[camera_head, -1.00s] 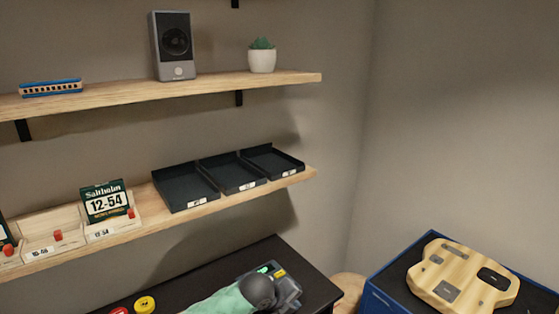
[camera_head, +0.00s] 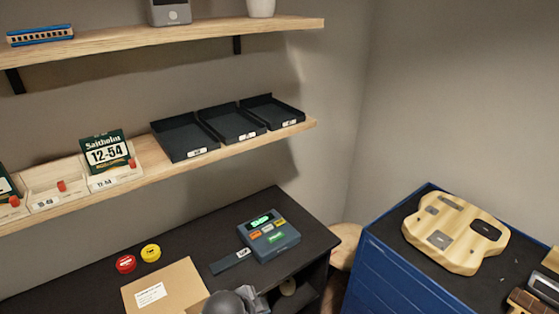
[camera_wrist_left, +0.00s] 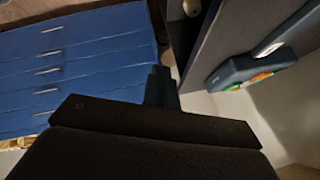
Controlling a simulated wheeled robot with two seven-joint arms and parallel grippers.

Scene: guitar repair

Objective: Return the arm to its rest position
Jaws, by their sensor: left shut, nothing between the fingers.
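My left gripper shows in the left wrist view (camera_wrist_left: 160,84), its dark fingers together with nothing between them. In the head view, only a grey rounded part of my arm shows at the bottom edge, in front of the dark desk (camera_head: 190,237); the fingers cannot be made out there. In the wrist view the fingers point into open space between the blue drawer cabinet (camera_wrist_left: 75,65) and the desk. My right gripper is in neither view.
On the desk are a blue-grey device (camera_head: 268,237), a cardboard box (camera_head: 170,287), a red tin (camera_head: 126,264) and a yellow tin (camera_head: 150,253). A wooden guitar body (camera_head: 455,232) lies on the blue cabinet (camera_head: 385,262). Black trays (camera_head: 185,137) stand on the lower shelf (camera_head: 225,152).

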